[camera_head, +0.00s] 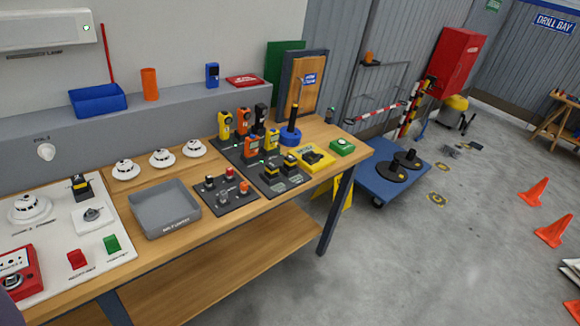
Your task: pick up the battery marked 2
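Two black-and-yellow battery-like blocks, one on the left (270,174) and one on the right (290,164), stand on a dark charger plate (284,187) on the wooden workbench (160,267). A similar black-and-yellow block (80,186) stands on the white panel (62,235) at the left. Any number on these blocks is too small to read, so I cannot tell which is marked 2. My gripper is not in view.
A grey tray (165,229), a dark mat with small parts (226,207), upright handheld devices (224,125), a yellow item (317,159) and a green box (342,147) crowd the bench. A blue trolley (385,188) stands right. Floor in front is clear; orange cones (553,230) stand farther right.

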